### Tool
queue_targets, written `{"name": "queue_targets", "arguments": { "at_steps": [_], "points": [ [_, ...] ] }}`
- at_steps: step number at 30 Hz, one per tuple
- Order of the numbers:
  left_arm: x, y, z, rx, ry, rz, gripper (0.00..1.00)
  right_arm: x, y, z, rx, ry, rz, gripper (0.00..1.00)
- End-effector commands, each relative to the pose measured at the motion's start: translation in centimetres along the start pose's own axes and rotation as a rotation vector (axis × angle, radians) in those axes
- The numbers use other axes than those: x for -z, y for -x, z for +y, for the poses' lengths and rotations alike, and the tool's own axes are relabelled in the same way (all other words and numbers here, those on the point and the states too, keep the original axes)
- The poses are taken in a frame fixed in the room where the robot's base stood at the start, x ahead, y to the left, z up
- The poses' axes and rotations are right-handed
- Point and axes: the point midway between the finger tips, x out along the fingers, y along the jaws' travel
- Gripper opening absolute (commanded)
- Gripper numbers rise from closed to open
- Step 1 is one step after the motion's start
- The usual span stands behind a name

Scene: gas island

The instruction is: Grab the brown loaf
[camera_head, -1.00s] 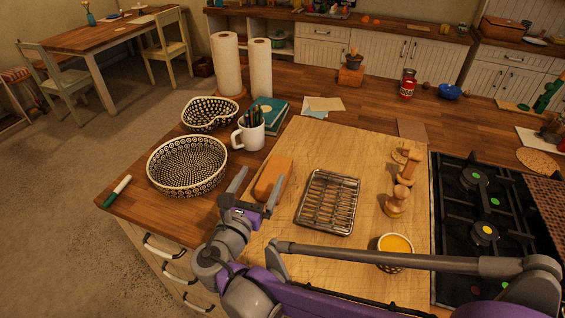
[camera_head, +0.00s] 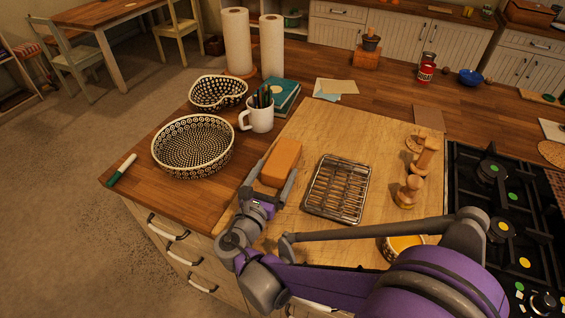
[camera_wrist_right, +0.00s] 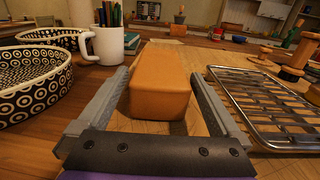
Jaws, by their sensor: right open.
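The brown loaf (camera_head: 282,162) is a smooth orange-brown block lying on the light wooden board (camera_head: 319,128), left of the wire rack. In the right wrist view the loaf (camera_wrist_right: 160,84) stands straight ahead, its near end between the two fingers. My right gripper (camera_head: 272,177) is open, with one finger along each side of the loaf's near end. In the right wrist view the open gripper (camera_wrist_right: 160,95) shows gaps between its fingers and the loaf. My left gripper is not in view.
A metal wire rack (camera_head: 338,188) lies close right of the loaf. A patterned oval dish (camera_head: 194,146) and a white mug (camera_head: 258,118) of pencils stand to the left and behind. Wooden pieces (camera_head: 409,191) and a black stove (camera_head: 496,220) are further right.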

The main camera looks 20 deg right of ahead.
Motion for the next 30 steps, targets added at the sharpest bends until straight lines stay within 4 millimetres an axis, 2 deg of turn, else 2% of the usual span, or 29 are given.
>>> {"name": "queue_targets", "arguments": {
  "at_steps": [6, 10, 20, 30],
  "points": [
    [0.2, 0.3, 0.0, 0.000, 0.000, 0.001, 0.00, -0.1, -3.6, -0.1, 0.005, 0.000, -0.001, 1.00],
    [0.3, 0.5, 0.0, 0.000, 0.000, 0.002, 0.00, -0.1, -5.3, -0.1, 0.003, -0.001, -0.001, 1.00],
    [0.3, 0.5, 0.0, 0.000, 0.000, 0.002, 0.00, 0.0, -5.9, 0.0, 0.000, -0.001, 0.000, 1.00],
    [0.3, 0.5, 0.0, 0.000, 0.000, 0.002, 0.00, 0.0, -5.9, 0.0, 0.000, 0.000, 0.000, 0.39]
  ]
}}
